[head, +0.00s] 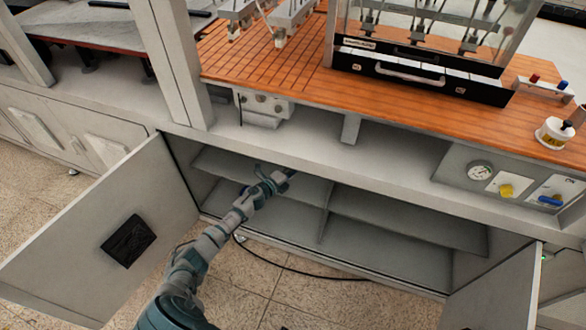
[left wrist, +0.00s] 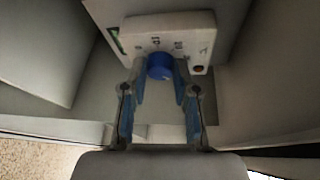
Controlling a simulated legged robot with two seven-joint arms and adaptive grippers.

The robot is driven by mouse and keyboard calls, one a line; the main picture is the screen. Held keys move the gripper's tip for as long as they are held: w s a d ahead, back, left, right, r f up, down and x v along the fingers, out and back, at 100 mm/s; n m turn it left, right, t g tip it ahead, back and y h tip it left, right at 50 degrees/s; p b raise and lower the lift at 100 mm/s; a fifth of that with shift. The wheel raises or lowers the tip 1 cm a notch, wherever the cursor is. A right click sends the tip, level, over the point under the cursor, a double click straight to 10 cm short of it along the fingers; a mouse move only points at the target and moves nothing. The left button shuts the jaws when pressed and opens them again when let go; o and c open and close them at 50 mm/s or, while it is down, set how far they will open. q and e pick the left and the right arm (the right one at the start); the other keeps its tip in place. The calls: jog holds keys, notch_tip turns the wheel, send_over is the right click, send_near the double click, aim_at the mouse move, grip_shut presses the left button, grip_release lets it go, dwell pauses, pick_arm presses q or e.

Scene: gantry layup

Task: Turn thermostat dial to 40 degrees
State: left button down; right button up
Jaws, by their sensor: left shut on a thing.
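In the left wrist view a white thermostat box (left wrist: 186,32) with printed markings carries a round blue dial (left wrist: 160,66). My left gripper (left wrist: 160,74) has a finger on each side of the dial and is shut on it. The markings are too blurred to read a setting. In the head view my left gripper (head: 284,179) reaches into the open cabinet (head: 372,212) under the bench. My right gripper is in neither view.
Open cabinet doors stand at left (head: 85,235) and right (head: 500,290). A panel with a gauge (head: 480,171), a yellow knob (head: 506,190) and a blue handle (head: 550,201) is at the right. A black cable (head: 290,268) lies below.

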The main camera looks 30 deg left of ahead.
pick_arm(q)
jog(key=shift+s+d+f, duration=0.1)
jog(key=shift+d+f, duration=0.25)
jog(key=shift+d, duration=0.1)
jog(key=c, duration=1.1)
grip_release()
jog(key=shift+o, duration=1.1)
jog(key=shift+w+r, duration=0.1)
jog(key=shift+w, duration=0.1)
jog(key=shift+r, duration=0.1)
jog(key=s+a+r, duration=0.1)
jog(key=s+a, duration=0.1)
jog(key=s, duration=0.9)
jog(key=shift+s+r, duration=0.15)
jog(key=shift+s, duration=0.25)
